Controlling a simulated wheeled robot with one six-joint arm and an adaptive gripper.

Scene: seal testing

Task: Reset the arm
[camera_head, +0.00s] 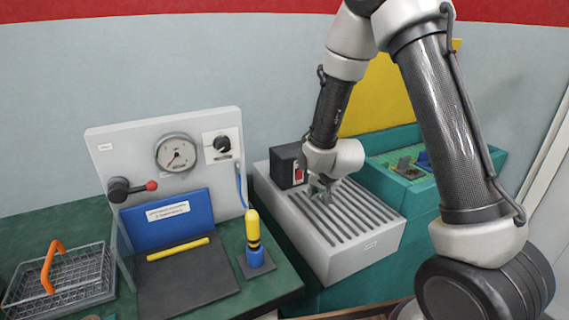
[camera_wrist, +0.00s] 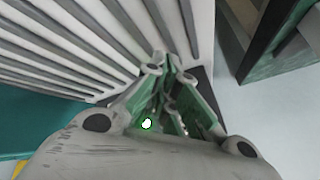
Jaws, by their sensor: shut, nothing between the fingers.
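My gripper (camera_head: 322,188) hangs from my bent arm, pointing down over the grey slotted unit (camera_head: 366,246). It is close above the slats near the unit's back, beside a small black box with a red switch (camera_head: 299,171). In the wrist view my gripper's fingers (camera_wrist: 165,75) are together with nothing between them. The slats of the slotted unit (camera_wrist: 75,40) fill the left of that view. Whether the fingertips touch the unit cannot be told.
A white panel with a gauge (camera_head: 177,153) stands left, with a red-knobbed lever (camera_head: 133,188). A yellow-and-blue cylinder (camera_head: 254,240) stands in front. A wire basket (camera_head: 62,282) is far left. A green tray (camera_head: 471,168) with small parts sits right, behind my arm.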

